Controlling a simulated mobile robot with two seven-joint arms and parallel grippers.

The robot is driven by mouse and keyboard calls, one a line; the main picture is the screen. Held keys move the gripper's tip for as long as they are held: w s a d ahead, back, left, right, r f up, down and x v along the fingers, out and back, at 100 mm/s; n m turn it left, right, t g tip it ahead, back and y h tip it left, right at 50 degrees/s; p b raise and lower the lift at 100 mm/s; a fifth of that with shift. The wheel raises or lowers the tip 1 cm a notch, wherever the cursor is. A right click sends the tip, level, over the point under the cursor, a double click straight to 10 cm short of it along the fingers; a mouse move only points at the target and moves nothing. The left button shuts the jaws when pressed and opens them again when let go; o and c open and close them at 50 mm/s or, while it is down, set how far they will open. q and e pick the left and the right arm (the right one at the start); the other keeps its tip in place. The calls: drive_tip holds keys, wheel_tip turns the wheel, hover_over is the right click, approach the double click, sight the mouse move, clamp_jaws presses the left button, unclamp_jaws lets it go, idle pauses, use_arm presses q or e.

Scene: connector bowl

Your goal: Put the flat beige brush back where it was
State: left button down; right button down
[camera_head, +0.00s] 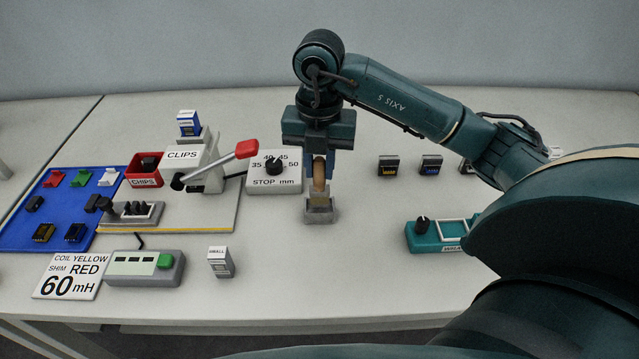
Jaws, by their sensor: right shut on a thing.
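My right gripper (319,160) comes down from above at the middle of the table and is shut on the flat beige brush (319,180). The brush is upright, its upper part hidden between the fingers. Its lower end is at a small grey holder (320,215) standing on the table directly below. I cannot tell whether the brush is inside the holder or just above it. My left gripper is not in view.
A white stop box (288,185) with a black knob stands close left of the holder. A red-tipped lever (245,149) reaches towards it. A small labelled box (221,262) stands front left, a teal device (424,238) right. The table front of the holder is clear.

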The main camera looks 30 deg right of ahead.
sight(319, 182)
drive_tip(key=shift+f, duration=1.95)
drive_tip(key=shift+f, duration=0.15)
drive_tip(key=c, duration=1.3)
unclamp_jaws()
drive_tip(key=shift+o, duration=0.2)
wheel_tip(319, 182, up, 12)
drive_tip(key=shift+r+p, duration=0.2)
drive_tip(key=shift+p, duration=0.35)
